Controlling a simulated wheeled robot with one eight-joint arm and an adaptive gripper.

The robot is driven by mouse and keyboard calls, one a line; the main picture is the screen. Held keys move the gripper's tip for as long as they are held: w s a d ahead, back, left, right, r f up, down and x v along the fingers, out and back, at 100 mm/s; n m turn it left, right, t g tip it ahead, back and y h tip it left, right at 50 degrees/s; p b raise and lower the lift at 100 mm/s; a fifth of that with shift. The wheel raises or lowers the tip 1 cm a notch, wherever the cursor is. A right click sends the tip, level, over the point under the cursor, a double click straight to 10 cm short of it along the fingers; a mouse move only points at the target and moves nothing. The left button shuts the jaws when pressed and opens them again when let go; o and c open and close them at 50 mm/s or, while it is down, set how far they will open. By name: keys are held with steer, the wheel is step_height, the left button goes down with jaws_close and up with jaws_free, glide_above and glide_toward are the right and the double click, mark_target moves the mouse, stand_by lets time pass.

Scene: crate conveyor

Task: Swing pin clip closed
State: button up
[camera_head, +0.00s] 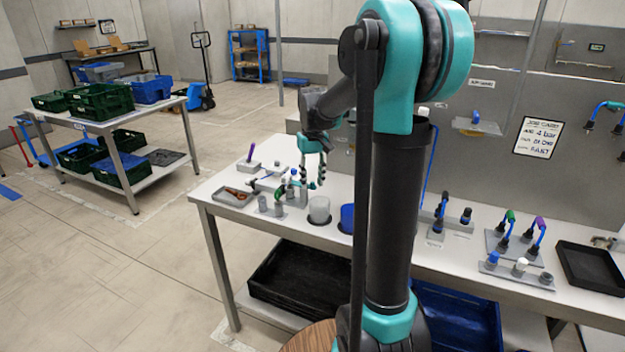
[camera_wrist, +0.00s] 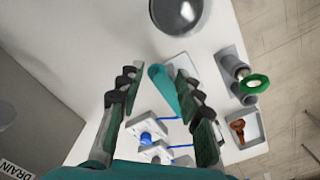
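My gripper (camera_head: 312,184) hangs over the left end of the workbench, pointing down. In the wrist view its two dark fingers (camera_wrist: 158,82) stand wide apart. A teal bar-like part (camera_wrist: 164,92) shows between them, nearer the right finger; no clear contact on both sides shows. Below it in the picture are white blocks (camera_wrist: 149,127) with a blue knob and thin blue rods. I cannot tell which of these parts is the pin clip, or how far it is swung. In the head view the small fixtures (camera_head: 272,184) beside my gripper are partly hidden and too small to read.
A grey tray (camera_head: 233,197) with an orange-red tool lies left of the fixtures. A green ring handle (camera_wrist: 255,84) stands on a grey base. Blue-handled fixtures (camera_head: 500,240) and a black tray (camera_head: 591,270) stand farther right.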

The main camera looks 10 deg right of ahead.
step_height(320, 180, up, 12)
stand_by(0.6)
